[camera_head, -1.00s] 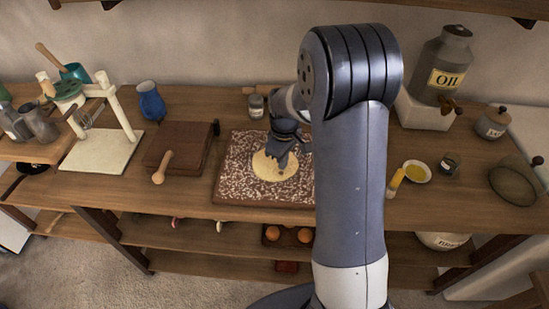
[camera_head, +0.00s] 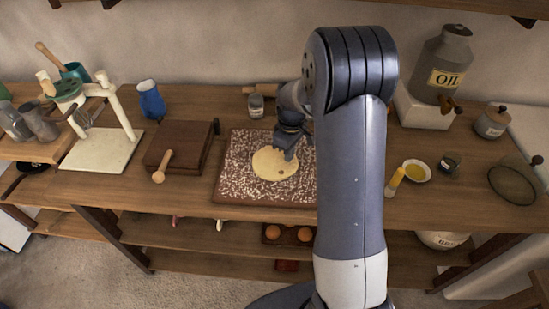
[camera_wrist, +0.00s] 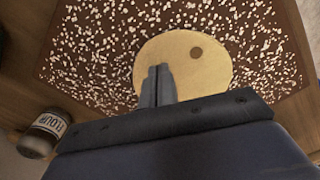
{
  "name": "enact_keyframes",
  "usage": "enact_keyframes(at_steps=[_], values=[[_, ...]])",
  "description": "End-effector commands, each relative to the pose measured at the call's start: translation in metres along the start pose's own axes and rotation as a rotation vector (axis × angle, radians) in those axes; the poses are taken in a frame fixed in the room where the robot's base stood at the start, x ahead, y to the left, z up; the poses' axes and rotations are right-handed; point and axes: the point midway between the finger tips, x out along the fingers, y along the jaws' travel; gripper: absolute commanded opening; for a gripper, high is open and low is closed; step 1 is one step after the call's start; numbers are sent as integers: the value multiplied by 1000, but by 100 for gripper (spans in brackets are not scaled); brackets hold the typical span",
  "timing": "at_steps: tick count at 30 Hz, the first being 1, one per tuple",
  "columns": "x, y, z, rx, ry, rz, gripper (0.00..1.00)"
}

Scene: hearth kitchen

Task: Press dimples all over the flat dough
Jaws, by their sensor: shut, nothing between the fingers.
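The flat dough (camera_head: 268,165) is a pale round disc lying on a dark, white-speckled board (camera_head: 232,190). One small dark dimple shows on the dough, near its lower right in the head view. In the wrist view the dough (camera_wrist: 210,75) shows the same dimple toward its upper right. My gripper (camera_head: 288,153) is at the dough's upper right edge in the head view. In the wrist view its fingers (camera_wrist: 157,70) are together and empty, over the dough's near left part. I cannot tell whether the fingertips touch the dough.
A labelled jar (camera_wrist: 48,133) stands beside the board and shows in the head view (camera_head: 256,106). A dark wooden box (camera_head: 180,146) is left of the board.

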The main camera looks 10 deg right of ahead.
Motion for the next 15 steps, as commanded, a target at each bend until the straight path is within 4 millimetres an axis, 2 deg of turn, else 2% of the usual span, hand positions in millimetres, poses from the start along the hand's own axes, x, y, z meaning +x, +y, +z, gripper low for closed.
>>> enact_keyframes(at_steps=[10, 15], values=[[14, 0, 0, 0, 0, 0, 0], [12, 0, 0, 0, 0, 0, 0]])
